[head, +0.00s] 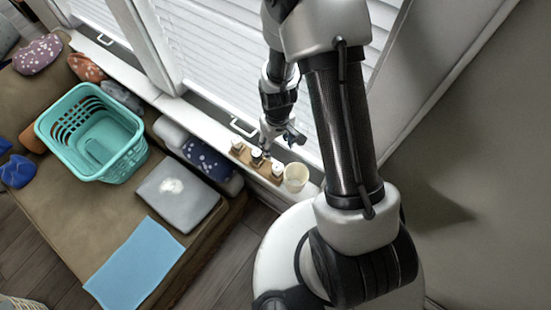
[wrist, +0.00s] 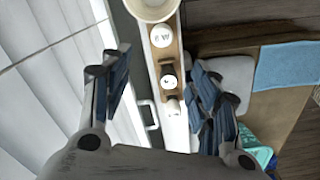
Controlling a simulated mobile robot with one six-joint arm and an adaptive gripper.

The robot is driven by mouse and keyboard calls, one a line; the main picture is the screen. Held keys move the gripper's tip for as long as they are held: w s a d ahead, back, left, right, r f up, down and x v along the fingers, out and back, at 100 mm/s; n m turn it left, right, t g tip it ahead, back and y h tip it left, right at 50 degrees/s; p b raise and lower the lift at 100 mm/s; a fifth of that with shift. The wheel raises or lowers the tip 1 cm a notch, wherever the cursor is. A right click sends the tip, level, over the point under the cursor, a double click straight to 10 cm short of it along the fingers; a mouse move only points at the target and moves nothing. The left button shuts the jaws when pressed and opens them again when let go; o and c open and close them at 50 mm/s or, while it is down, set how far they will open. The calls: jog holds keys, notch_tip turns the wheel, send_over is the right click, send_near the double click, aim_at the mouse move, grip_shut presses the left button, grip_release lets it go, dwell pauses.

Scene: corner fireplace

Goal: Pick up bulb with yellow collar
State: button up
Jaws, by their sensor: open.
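A narrow wooden holder (head: 246,160) on the white sill carries three small pale-topped bulbs in a row: a left bulb (head: 237,146), a middle bulb (head: 257,153) with dark parts around it, and a right bulb (head: 277,169). I cannot make out a yellow collar on any of them. In the wrist view, the middle bulb (wrist: 169,79) lies between my open fingers, with one bulb (wrist: 161,37) above it and another (wrist: 173,106) below. My gripper (head: 281,138) is over the holder, empty; it also shows in the wrist view (wrist: 163,84).
A cream cup (head: 296,174) stands at the holder's right end. The window blinds (head: 225,50) rise close behind the sill. A sofa in front bears a teal basket (head: 74,159), a grey laptop-like slab (head: 180,202), a blue cloth (head: 138,262) and cushions.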

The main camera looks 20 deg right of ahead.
aim_at(277, 165)
notch_tip(277, 165, down, 12)
jog(key=b, duration=0.2)
jog(key=shift+f+b, duration=0.2)
jog(key=shift+b, duration=0.15)
jog(key=f+b, duration=0.4)
jog(key=f, duration=0.1)
jog(key=shift+s, duration=0.2)
jog(key=shift+c, duration=0.5)
jog(key=c, duration=1)
